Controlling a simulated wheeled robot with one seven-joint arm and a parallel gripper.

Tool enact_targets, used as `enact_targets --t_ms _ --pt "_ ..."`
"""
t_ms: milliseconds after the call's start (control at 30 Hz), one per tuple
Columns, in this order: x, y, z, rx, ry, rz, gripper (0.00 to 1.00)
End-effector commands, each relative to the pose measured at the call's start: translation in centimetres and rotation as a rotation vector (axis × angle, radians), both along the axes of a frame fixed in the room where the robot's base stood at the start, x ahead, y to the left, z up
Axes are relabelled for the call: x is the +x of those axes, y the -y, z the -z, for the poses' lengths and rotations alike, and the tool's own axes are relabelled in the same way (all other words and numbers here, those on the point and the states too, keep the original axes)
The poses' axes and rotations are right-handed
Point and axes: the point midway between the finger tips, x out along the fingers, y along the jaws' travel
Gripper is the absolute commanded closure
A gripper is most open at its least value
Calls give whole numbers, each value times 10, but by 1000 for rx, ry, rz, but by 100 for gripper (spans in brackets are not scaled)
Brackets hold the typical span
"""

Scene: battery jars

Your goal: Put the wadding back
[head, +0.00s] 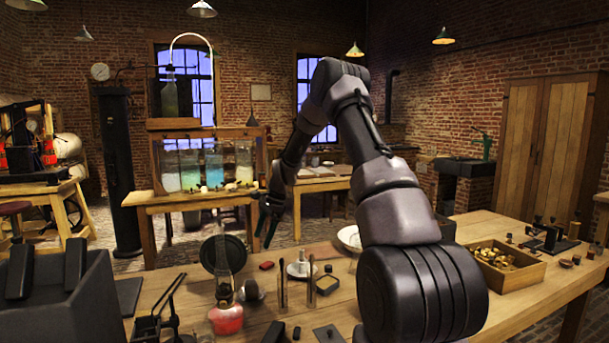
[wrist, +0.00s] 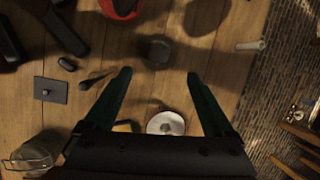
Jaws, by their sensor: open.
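My gripper (head: 265,238) hangs above the near bench with its jaws open and nothing between them. In the wrist view the two dark green fingers (wrist: 158,76) stand wide apart. A dark, round-topped object (wrist: 157,50) lies just beyond the fingertips. A white round dish with a small grey piece on it (wrist: 165,124) shows between the fingers, nearer the palm; a white dish (head: 299,270) also shows in the head view. I cannot clearly pick out the wadding in either view.
A glass lamp with red liquid (head: 226,319) stands on the bench (head: 190,290). A wire-handled glass jar (wrist: 32,157) and a dark plate with a peg (wrist: 50,90) lie left. A wooden tray of brass pieces (head: 507,270) is right. Glass jars (head: 205,165) stand on a table behind.

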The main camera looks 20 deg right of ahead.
Motion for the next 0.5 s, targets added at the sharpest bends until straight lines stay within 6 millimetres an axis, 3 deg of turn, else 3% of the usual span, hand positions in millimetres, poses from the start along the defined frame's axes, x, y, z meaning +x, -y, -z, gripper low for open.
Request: enact_targets --t_ms 33,200,367,500 --pt "-9 -1 -35 -27 47 -48 11" --pt "-52 -1 -123 -109 175 -210 11" --pt "-104 -1 -194 -185 290 -349 11" --pt "-157 0 -243 -249 388 -463 11"
